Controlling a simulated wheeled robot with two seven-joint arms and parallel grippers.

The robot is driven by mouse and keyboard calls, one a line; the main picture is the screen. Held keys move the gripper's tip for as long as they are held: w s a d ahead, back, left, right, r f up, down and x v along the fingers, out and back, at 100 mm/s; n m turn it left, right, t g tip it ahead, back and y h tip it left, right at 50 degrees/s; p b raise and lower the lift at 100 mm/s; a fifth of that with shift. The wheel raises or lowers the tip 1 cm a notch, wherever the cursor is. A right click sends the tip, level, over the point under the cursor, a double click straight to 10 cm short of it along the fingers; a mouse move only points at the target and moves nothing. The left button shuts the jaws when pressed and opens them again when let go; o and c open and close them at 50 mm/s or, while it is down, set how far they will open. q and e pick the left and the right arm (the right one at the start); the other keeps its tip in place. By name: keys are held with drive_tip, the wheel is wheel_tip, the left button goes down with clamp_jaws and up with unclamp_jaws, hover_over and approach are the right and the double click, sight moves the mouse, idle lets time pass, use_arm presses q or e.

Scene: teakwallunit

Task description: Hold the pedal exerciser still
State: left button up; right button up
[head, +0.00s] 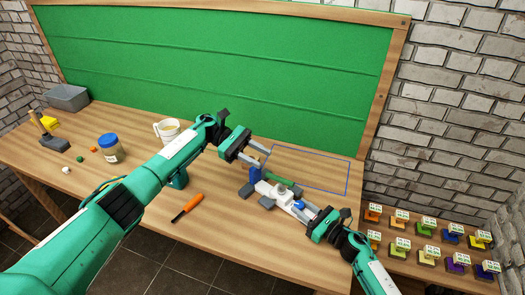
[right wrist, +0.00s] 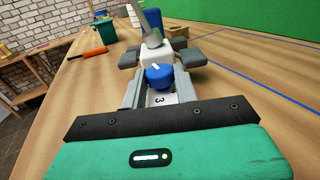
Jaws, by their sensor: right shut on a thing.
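The pedal exerciser (head: 284,197) lies on the table, with a white body, grey blocks at its sides, a blue upright part, a green bar and a blue knob (right wrist: 160,76). My right gripper (head: 308,211) is shut on its near white end, just short of the knob; the fingers also show in the right wrist view (right wrist: 160,97). My left gripper (head: 262,155) is above the far end by the blue part, its two fingers apart. Whether a left finger touches the exerciser I cannot tell.
A blue outline (head: 347,178) marks the table behind the exerciser. An orange-handled tool (head: 187,207) lies at the left front. A white mug (head: 167,130), a blue-lidded jar (head: 110,148) and a grey bin (head: 67,97) stand further left. Several coloured blocks (head: 428,225) sit at the right.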

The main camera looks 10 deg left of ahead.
sight(270, 174)
use_arm(q)
drive_tip(key=s+d+r+n+t+y, duration=0.1)
drive_tip(key=d+r+t+y, duration=0.1)
drive_tip(key=t+y, duration=0.35)
drive_tip(key=s+d+r+n+t+y, duration=0.1)
drive_tip(key=d+r+t+y, duration=0.15)
drive_tip(key=y, duration=0.65)
drive_tip(key=shift+g, duration=0.3)
drive_tip(key=f, duration=0.7)
drive_tip(key=w+f, duration=0.1)
drive_tip(key=f, duration=0.3)
drive_tip(key=shift+w+a+f, duration=0.1)
drive_tip(key=shift+a+f, duration=0.1)
drive_tip(key=shift+f, duration=0.15)
clamp_jaws()
